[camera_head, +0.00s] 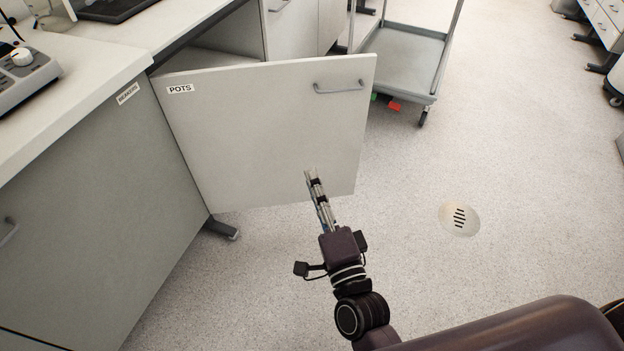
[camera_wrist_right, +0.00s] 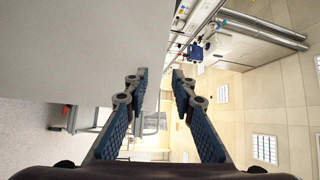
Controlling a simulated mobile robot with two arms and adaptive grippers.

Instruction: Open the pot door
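The pot door (camera_head: 265,125) is a pale panel labelled POTS. It stands swung out from the cabinet, with the cabinet's interior (camera_head: 215,62) partly showing behind its top edge. Its grey bar handle (camera_head: 338,87) is near the upper right corner. My right gripper (camera_head: 312,178) is in front of the door's lower right part, below the handle and not holding it. In the right wrist view, its two blue-padded fingers (camera_wrist_right: 160,74) are apart with nothing gripped between them. A grey panel, apparently the door (camera_wrist_right: 80,45), fills the upper left there. My left gripper is not in view.
A closed cabinet labelled BEAKERS (camera_head: 100,200) stands left of the door, under a white counter (camera_head: 100,62) with a device (camera_head: 25,75). A grey wheeled cart (camera_head: 405,60) stands behind the door's right edge. The speckled floor (camera_head: 530,170) at right is clear, with a round drain (camera_head: 459,219).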

